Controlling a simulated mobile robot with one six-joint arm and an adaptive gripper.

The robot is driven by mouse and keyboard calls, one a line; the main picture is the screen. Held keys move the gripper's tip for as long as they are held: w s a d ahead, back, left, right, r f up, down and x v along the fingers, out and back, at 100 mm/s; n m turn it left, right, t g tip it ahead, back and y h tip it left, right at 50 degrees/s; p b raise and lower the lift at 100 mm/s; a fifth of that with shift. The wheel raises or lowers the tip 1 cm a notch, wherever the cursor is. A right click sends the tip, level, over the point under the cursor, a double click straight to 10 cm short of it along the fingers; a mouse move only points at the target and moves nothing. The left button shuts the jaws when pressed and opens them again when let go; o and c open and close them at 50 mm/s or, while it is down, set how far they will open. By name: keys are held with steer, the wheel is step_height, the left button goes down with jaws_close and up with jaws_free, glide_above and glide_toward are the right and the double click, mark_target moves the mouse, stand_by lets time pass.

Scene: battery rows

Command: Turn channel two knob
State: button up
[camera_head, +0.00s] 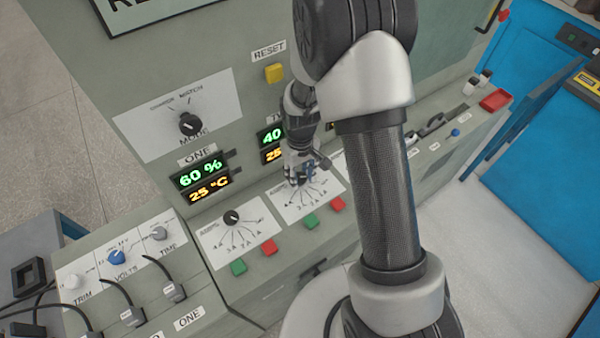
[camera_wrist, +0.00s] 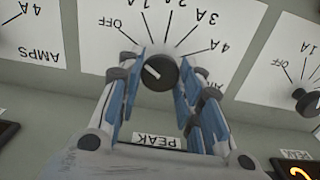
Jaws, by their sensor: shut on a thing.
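The channel two knob (camera_wrist: 160,72) is black and round with a white pointer mark. In the wrist view it sits on a white dial plate (camera_wrist: 190,58) whose lettering appears upside down, and the mark points to the upper left, towards the OFF side. My gripper (camera_wrist: 159,64) has its blue-padded fingers on both sides of the knob and is shut on it. In the head view my gripper (camera_head: 302,178) is over the second dial plate (camera_head: 318,208), and hides the knob there.
The channel one knob (camera_head: 231,217) is on the plate to the left. Green (camera_head: 311,221) and red (camera_head: 338,205) buttons lie just below the channel two dial. The MODE knob (camera_head: 190,124) and yellow RESET button (camera_head: 275,73) are on the upright panel. My arm hides the panel to the right.

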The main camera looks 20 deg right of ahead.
mark_target(300, 177)
stand_by(0.6)
steer(key=o, duration=1.1)
steer(key=shift+c, duration=0.2)
steer(key=shift+r, duration=0.15)
step_height(300, 177, up, 12)
steer(key=s+r+m+t, duration=0.1)
steer(key=s+r, duration=0.4)
steer(key=r, duration=0.2)
steer(key=s+r+t, duration=0.1)
steer(key=s+r, duration=0.3)
steer(key=r, duration=0.3)
steer(key=s+r+m+t, duration=0.2)
steer(key=s+r, duration=0.2)
steer(key=s, duration=0.9)
steer(key=shift+d+t, duration=0.15)
steer(key=shift+t, duration=0.15)
